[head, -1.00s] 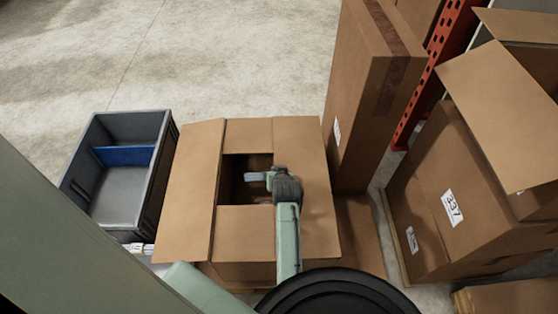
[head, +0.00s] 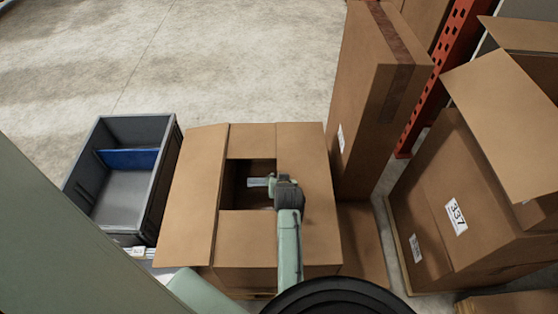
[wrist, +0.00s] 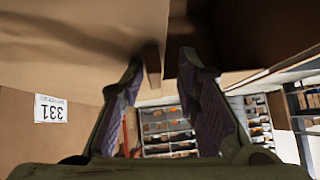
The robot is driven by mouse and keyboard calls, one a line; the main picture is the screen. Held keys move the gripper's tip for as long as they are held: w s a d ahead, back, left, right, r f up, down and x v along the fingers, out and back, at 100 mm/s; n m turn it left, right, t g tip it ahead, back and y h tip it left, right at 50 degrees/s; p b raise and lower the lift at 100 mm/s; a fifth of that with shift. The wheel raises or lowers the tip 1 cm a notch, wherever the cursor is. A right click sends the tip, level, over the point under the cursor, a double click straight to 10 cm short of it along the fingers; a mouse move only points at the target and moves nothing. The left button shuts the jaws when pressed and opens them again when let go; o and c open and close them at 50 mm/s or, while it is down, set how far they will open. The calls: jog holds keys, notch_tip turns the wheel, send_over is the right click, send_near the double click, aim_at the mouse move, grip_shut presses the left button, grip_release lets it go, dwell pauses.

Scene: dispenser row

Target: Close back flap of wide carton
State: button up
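The wide carton (head: 247,280) stands in the middle of the head view with a dark opening in its top. Its far flap (head: 252,140) and near flap (head: 245,238) lie roughly flat at either end of the opening. The long left flap (head: 192,195) and right flap (head: 312,185) run along the sides; the left one reaches out past the carton's side. My gripper (head: 258,182) is over the opening, pointing left. In the wrist view its fingers (wrist: 163,72) are apart, with a narrow brown strip showing between them. I cannot tell whether they touch cardboard.
A grey crate (head: 173,165) with a blue divider stands at left. A tall carton (head: 360,110) stands close at right. An open carton labelled 337 (head: 475,245) and a red rack post (head: 440,75) are farther right. The floor (head: 240,60) beyond is clear.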

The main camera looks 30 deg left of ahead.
jog(key=v, duration=1.2)
